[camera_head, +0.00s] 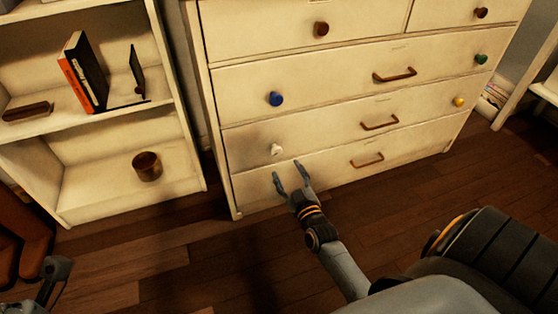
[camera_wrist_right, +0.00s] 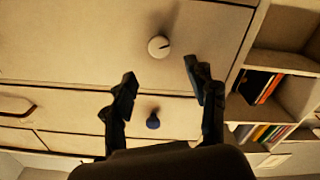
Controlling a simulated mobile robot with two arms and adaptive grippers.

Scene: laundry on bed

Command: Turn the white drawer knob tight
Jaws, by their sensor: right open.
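The white drawer knob (camera_head: 276,150) is on the left side of a lower drawer of the cream dresser (camera_head: 330,85). It also shows in the right wrist view (camera_wrist_right: 158,46), round with a dark mark, ahead of and between the fingers. My right gripper (camera_head: 290,169) is open and empty, just below the knob in the head view, its fingers pointing up toward it. In the right wrist view its two fingers (camera_wrist_right: 160,75) are spread apart, and no contact with the knob shows. My left gripper (camera_head: 58,269) is partly visible at the lower left edge.
A blue knob (camera_head: 275,99) sits above the white one. Green (camera_head: 481,59) and yellow (camera_head: 458,101) knobs are at the right. Brown bar handles (camera_head: 380,122) are mid-drawer. A shelf with books (camera_head: 84,75) and a brown cup (camera_head: 147,166) stands left. Wooden floor (camera_head: 180,260) is clear in front.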

